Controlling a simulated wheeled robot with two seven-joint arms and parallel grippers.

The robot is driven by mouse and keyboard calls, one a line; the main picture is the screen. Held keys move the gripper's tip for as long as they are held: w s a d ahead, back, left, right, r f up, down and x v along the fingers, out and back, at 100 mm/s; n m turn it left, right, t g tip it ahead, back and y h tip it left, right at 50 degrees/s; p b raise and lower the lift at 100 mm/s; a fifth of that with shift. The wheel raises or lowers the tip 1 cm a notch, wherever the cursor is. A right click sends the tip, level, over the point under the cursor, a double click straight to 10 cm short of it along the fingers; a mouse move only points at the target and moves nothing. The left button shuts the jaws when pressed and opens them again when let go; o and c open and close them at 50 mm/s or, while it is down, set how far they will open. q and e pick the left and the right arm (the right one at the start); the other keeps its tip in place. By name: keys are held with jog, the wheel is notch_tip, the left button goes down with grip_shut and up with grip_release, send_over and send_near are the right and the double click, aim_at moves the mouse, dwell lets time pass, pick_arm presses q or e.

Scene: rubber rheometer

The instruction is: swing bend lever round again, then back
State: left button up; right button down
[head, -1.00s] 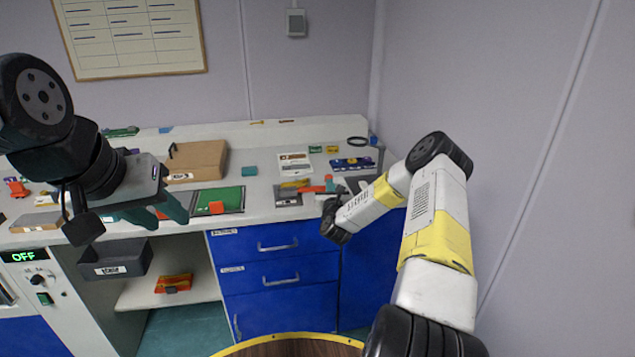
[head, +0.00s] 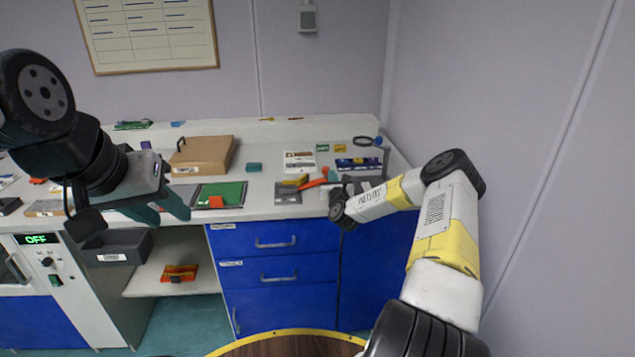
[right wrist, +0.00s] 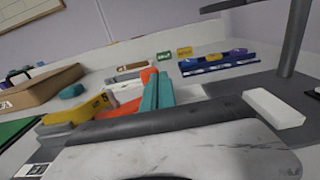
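The orange-red bend lever (head: 312,184) lies over a small grey fixture plate (head: 288,195) at the right of the worktop. In the right wrist view the orange lever (right wrist: 128,107) runs in from the left, with an upright orange piece (right wrist: 148,73) just behind my fingertips. My right gripper (right wrist: 157,88) has its teal fingers together, at or against the lever's end. I see no lever part between the fingers, and contact is unclear.
A yellow block (right wrist: 75,112) lies left of the lever. A blue tray (head: 359,164) and a grey stand (right wrist: 293,45) are close on the right. A green mat (head: 222,194) and a brown box (head: 203,155) are further left. The side wall is near my right arm.

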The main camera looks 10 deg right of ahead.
jog(key=shift+w, duration=1.25)
